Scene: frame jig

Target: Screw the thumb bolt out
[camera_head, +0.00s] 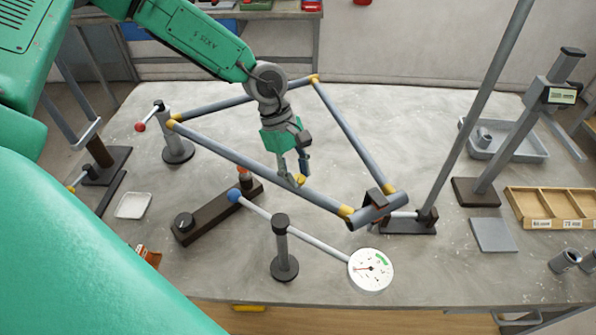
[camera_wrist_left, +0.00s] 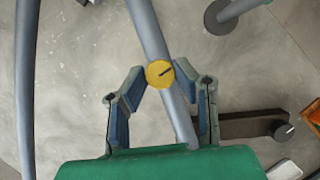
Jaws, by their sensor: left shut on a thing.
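The thumb bolt (camera_wrist_left: 160,73) has a round yellow head with a dark slot-like mark and sits on a grey-blue tube of the frame (camera_head: 240,158). It also shows as a small yellow piece in the head view (camera_head: 300,180). My left gripper (camera_head: 296,180) comes down from above onto this tube. In the left wrist view its blue-padded fingertips (camera_wrist_left: 159,76) are on both sides of the yellow head, shut on it. The bolt's shank is hidden. My right gripper is not in view.
A dial gauge (camera_head: 371,269) on a rod from a post (camera_head: 283,250) stands in front of the frame. A dark bar (camera_head: 215,212) lies under the tube. Wooden tray (camera_head: 552,207), grey tray (camera_head: 505,139) and tall stand (camera_head: 478,190) are at right. The left front holds a small white dish (camera_head: 133,206).

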